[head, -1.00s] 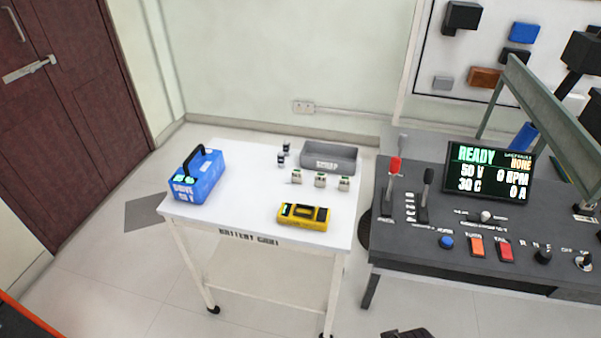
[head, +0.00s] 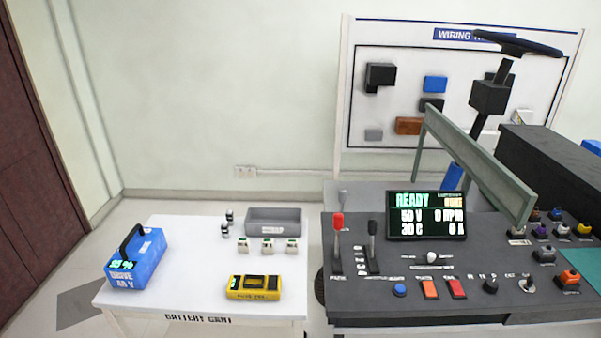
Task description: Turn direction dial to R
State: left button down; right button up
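The direction dial (head: 490,286) is a small black knob near the front edge of the grey console (head: 420,262). Small letters that look like R, N and F stand above it. Its pointer is too small to read. The display (head: 426,216) on the console shows READY, 0 RPM and 0 A. Neither of my grippers is in view.
A silver switch (head: 527,286) is right of the dial, red (head: 457,288) and orange (head: 429,289) buttons left of it. Two levers, one red-topped (head: 338,222), stand at the console's left. A white cart (head: 190,280) holds a blue battery (head: 137,258) and yellow device (head: 254,287).

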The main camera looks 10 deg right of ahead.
aim_at(491, 285)
jog(key=i+z, duration=0.15)
jog(key=z, duration=0.3)
jog(key=i+z, duration=0.15)
jog(key=z, duration=0.3)
